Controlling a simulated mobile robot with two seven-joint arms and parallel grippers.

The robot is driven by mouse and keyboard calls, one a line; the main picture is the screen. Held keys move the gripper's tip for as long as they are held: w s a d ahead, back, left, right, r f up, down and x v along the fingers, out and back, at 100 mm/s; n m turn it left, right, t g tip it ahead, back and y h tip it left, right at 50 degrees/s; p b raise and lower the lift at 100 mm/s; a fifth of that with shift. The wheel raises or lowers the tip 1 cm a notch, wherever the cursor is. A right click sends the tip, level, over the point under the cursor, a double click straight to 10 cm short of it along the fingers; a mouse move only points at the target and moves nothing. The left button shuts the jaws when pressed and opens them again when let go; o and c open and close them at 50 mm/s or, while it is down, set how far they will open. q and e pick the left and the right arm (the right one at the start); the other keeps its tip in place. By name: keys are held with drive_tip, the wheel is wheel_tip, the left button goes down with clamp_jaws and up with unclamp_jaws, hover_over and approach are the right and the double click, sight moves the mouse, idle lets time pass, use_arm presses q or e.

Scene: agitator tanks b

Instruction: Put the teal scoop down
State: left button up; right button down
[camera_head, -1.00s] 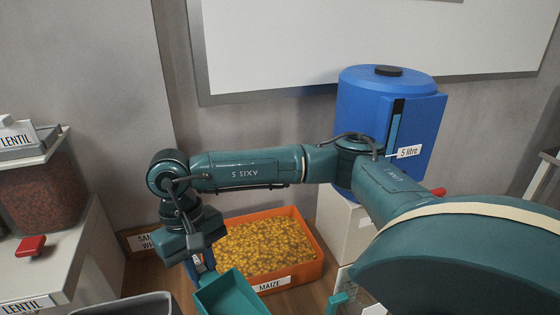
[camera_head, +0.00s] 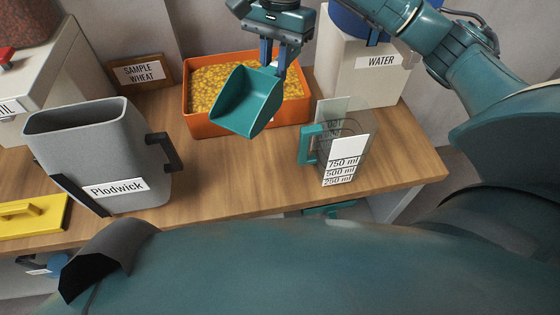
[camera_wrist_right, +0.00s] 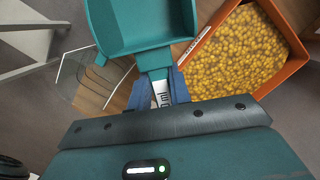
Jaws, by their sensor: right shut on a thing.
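The teal scoop (camera_head: 248,101) is empty and hangs above the wooden table, in front of the orange maize tub. My right gripper (camera_head: 274,58) is shut on its handle. In the right wrist view the scoop (camera_wrist_right: 143,25) sticks out ahead of the gripper (camera_wrist_right: 159,88), whose blue fingers close on the handle from both sides. My left gripper does not show in any view.
The orange tub (camera_head: 203,127) of maize stands behind the scoop. A clear measuring jug (camera_head: 348,150) stands right, and the grey Plodwick container (camera_head: 104,150) left. A yellow lid-like piece (camera_head: 34,214) lies far left. Bare table (camera_head: 228,170) lies between container and jug.

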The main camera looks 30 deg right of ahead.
drive_tip(key=shift+s+d+f, duration=0.1)
drive_tip(key=shift+d, duration=0.25)
drive_tip(key=shift+s+d+f+m, duration=0.1)
drive_tip(key=shift+d+m, duration=0.1)
drive_tip(key=shift+m, duration=0.1)
use_arm(q)
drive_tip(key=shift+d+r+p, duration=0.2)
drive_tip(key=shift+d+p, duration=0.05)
drive_tip(key=shift+p, duration=0.15)
use_arm(e)
wheel_tip(320, 180, down, 10)
